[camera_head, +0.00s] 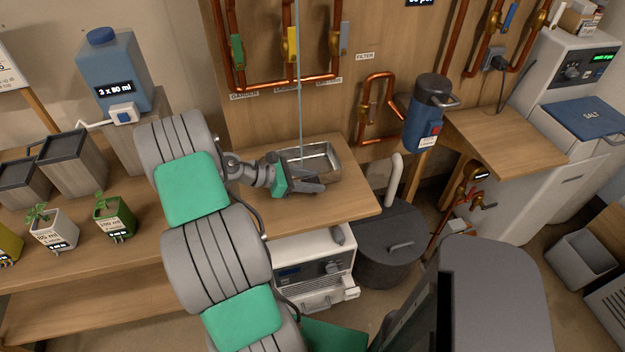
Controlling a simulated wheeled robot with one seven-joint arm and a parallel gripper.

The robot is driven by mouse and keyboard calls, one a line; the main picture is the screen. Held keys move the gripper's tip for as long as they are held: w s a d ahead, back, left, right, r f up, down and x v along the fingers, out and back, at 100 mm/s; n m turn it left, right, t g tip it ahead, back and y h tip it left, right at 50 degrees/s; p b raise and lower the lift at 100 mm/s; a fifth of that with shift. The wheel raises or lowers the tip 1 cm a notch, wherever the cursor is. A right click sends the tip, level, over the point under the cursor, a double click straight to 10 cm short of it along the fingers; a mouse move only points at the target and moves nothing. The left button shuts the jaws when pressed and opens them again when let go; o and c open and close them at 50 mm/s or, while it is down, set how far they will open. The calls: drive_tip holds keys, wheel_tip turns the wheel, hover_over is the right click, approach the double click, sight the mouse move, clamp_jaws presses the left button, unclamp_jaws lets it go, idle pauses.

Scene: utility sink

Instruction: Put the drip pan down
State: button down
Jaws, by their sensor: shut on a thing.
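The drip pan (322,156) is a shallow, shiny metal tray with a rim. It is at or just above the wooden shelf (345,208), below the copper pipes; I cannot tell whether it touches the wood. My gripper (318,186) reaches in from the left and is shut on the pan's near side. The gripper and wrist hide the pan's near left part.
A dark lidded bin (390,250) stands right of the shelf, and a blue canister (428,112) is above it. Copper pipes (290,84) run along the back panel. Potted plants (115,215) stand at left. The shelf's front right is clear.

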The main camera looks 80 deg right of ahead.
drive_tip(key=c, duration=0.9)
unclamp_jaws()
drive_tip(key=shift+o, duration=0.2)
